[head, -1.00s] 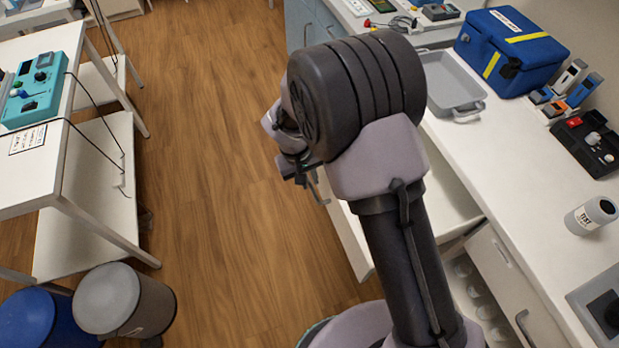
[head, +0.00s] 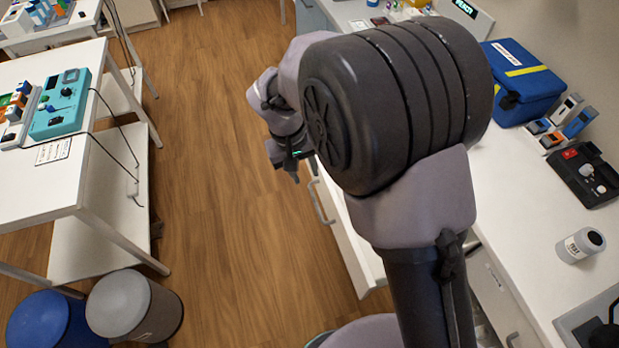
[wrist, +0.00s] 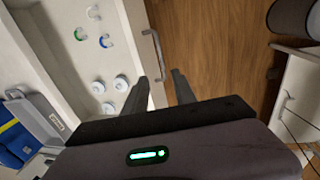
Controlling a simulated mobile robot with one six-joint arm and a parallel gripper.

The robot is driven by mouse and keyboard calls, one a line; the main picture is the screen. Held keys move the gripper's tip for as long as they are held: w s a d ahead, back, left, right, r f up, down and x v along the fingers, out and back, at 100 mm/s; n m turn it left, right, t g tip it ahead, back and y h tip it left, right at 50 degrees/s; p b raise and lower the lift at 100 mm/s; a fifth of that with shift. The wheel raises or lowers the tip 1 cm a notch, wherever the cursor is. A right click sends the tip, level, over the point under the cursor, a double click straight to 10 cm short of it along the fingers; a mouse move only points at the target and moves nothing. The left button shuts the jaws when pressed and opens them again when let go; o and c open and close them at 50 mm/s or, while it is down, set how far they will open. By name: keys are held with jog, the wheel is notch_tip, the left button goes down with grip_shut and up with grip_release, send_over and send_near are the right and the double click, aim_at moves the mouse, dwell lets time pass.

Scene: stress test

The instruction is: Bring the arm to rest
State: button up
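My gripper (head: 289,163) hangs at the end of my folded arm, above the wooden floor beside the open drawer. In the wrist view its two fingers (wrist: 160,84) are apart with nothing between them, and the floor and drawer edge show beyond. The open drawer (head: 345,235) sticks out from the right-hand counter, partly hidden behind my arm.
The right counter (head: 520,200) carries a blue case (head: 522,85), a black control box (head: 582,175) and a grey labelled jar (head: 580,245). A white table (head: 75,185) with a teal device (head: 60,105) stands left, near two stools (head: 130,305). Floor between is clear.

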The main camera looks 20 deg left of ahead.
jog(key=shift+s+a+r, duration=0.1)
jog(key=shift+r, duration=0.4)
jog(key=s+d+r+m+t+y, duration=0.15)
jog(key=d+r+m, duration=0.35)
jog(key=d+r, duration=0.95)
jog(key=s+d+r+m+t+y, duration=0.1)
jog(key=s+d+r+m, duration=0.1)
jog(key=s+d, duration=0.3)
jog(key=s+d+r+m+t+y, duration=0.1)
jog(key=s+d+r+m+t, duration=0.1)
jog(key=s+d+m, duration=0.2)
jog(key=s+d, duration=0.2)
jog(key=s, duration=0.2)
jog(key=shift+s+r+m+b, duration=0.35)
jog(key=shift+s+m+b, duration=0.05)
